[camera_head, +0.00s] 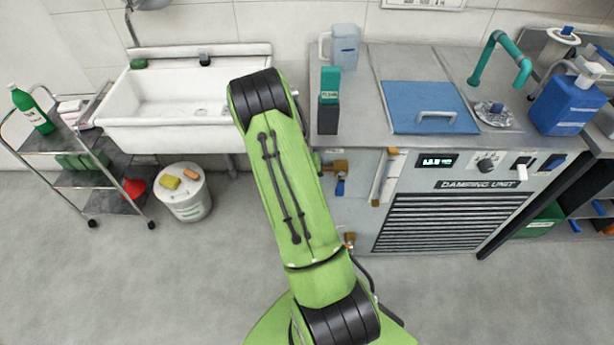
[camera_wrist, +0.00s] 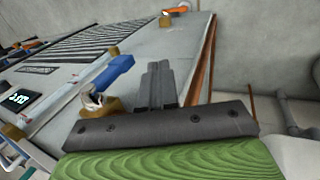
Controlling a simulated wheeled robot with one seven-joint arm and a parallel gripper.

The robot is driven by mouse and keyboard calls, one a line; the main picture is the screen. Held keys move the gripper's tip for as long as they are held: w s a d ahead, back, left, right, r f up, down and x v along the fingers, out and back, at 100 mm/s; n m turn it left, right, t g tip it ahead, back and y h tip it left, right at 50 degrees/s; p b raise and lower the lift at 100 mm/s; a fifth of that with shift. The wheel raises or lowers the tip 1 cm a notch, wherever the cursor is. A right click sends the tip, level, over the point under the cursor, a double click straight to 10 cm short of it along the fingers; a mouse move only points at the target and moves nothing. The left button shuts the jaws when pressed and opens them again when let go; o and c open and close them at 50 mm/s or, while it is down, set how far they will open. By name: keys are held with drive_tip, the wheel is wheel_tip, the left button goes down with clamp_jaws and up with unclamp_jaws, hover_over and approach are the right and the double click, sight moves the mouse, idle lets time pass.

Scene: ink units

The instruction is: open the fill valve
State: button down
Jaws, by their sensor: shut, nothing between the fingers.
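A brass valve with a blue lever (camera_head: 340,187) sits on the left end of the damping unit's front; its lever hangs down. In the wrist view the blue lever (camera_wrist: 110,76) slants up and right from its brass body (camera_wrist: 92,108). A second brass valve with an orange-red handle (camera_head: 350,238) sits lower down; it also shows in the wrist view (camera_wrist: 168,18). No label tells which is the fill valve. My gripper (camera_wrist: 160,80) is shut and empty, close to the right of the blue lever, with a gap visible between them. My arm hides it in the head view.
The damping unit (camera_head: 450,215) has a display, knob and switch. A sink (camera_head: 185,100), bucket (camera_head: 184,195) and trolley (camera_head: 80,160) stand left. The grey floor in front is mostly clear.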

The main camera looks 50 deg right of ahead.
sight(340, 195)
drive_tip(key=shift+s+d, duration=1.35)
drive_tip(key=shift+s, duration=0.15)
drive_tip(key=shift+s+d+f+g+h+b, duration=0.15)
drive_tip(key=shift+f+g+h+b, duration=0.15)
drive_tip(key=shift+g+h+b, duration=0.2)
drive_tip(key=g+h, duration=0.1)
drive_tip(key=s+d+g+h+b, duration=0.1)
drive_tip(key=g, duration=0.1)
drive_tip(key=f+g+h+b, duration=0.1)
drive_tip(key=h, duration=0.1)
drive_tip(key=shift+s+d+f+g, duration=0.1)
drive_tip(key=shift+s+d+g, duration=0.1)
drive_tip(key=shift+s+g, duration=0.2)
drive_tip(key=shift+s+d+b, duration=0.25)
drive_tip(key=shift+s+b, duration=0.05)
drive_tip(key=shift+d, duration=0.1)
